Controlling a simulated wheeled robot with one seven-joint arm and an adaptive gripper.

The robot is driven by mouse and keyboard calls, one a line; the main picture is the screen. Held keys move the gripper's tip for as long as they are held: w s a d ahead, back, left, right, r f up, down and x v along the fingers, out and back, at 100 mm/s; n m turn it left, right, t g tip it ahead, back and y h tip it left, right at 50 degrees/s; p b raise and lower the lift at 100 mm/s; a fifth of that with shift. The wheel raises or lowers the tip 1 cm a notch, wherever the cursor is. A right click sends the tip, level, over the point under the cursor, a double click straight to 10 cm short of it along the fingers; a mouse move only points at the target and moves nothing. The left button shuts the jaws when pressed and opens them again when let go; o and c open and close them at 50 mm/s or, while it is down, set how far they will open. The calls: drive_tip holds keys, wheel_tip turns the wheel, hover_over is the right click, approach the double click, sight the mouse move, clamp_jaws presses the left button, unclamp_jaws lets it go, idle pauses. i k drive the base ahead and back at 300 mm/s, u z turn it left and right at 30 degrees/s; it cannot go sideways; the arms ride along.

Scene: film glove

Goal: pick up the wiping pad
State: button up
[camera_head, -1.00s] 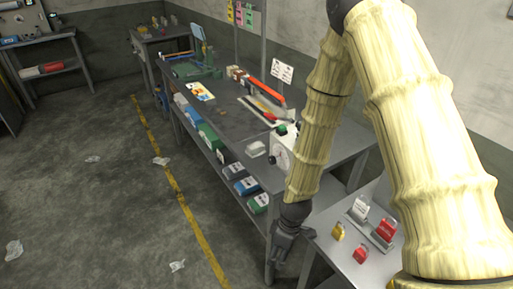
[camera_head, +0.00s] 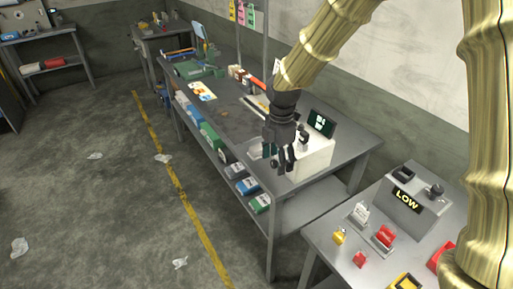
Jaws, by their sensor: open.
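My gripper (camera_head: 282,166) hangs fingers down over the front edge area of the long grey workbench (camera_head: 232,117). It is open and I see nothing held in it. A small pale block (camera_head: 255,150), which looks like the wiping pad, lies on the bench just left of my gripper. The gripper partly covers it, and I cannot tell whether the fingers touch it.
A white machine with a dark screen (camera_head: 321,123) stands right of my gripper. A grey box marked LOW (camera_head: 408,199) and several red and yellow padlocks are on the front right table. Colored boxes fill the bench's lower shelf. The floor at left is mostly open.

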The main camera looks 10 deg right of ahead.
sight(255, 152)
drive_tip(key=i, duration=0.9)
